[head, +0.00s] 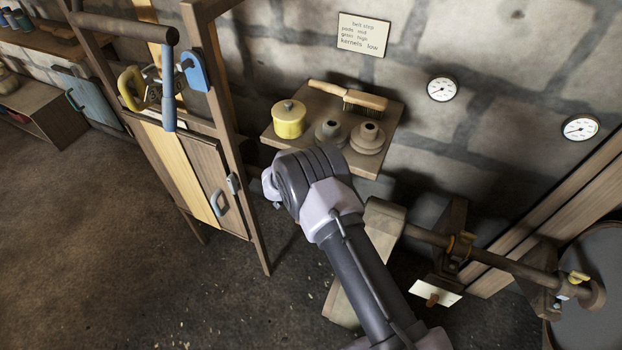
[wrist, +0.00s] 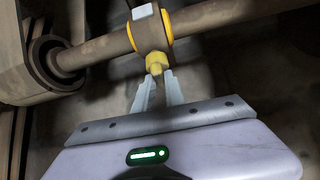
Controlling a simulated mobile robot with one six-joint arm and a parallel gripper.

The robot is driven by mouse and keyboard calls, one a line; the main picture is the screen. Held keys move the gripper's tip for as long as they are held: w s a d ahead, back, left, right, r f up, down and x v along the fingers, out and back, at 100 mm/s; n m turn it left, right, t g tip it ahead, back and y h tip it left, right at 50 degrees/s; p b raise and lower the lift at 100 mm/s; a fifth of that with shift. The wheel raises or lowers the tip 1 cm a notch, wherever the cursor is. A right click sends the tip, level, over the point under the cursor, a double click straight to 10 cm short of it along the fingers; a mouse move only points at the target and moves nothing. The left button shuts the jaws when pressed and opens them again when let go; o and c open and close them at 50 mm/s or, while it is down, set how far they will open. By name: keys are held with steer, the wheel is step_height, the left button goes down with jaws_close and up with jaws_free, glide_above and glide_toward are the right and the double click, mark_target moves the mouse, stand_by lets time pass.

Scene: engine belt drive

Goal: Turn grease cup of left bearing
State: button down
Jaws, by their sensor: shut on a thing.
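In the wrist view my gripper (wrist: 157,82) is shut on the small yellow grease cup (wrist: 155,62), holding its lower end between the fingertips. The cup sits against a brown bearing (wrist: 150,32) with yellow edges, around a shaft (wrist: 100,50). In the head view the left bearing (head: 460,248), with a yellow part on it, stands on the shaft, and the right bearing (head: 568,282) is farther along. My gripper does not show in the head view; my arm crosses the middle there.
A round-holed part (wrist: 50,62) is close to the left in the wrist view. In the head view a shelf (head: 372,160) holds a yellow pot (head: 288,120), a brush (head: 365,99) and two grey stepped pieces.

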steer(key=shift+m, duration=0.3)
steer(key=shift+w+a+f+m+g+h+b, duration=0.1)
steer(key=shift+f+m+g+h+b, duration=0.1)
steer(key=shift+m+h+b, duration=0.3)
steer(key=shift+a+f+m+g+h+b, duration=0.1)
steer(key=shift+m+g+h+b, duration=0.15)
steer(key=shift+b, duration=0.35)
steer(key=m+g+h+b, duration=0.1)
steer(key=m+b, duration=0.1)
steer(key=b, duration=0.1)
steer(key=m+g+h+b, duration=0.1)
steer(key=m+b, duration=0.1)
steer(key=b, duration=0.1)
steer(key=shift+r, duration=0.25)
steer(key=shift+w, duration=0.1)
steer(key=c, duration=1.4)
jaws_free()
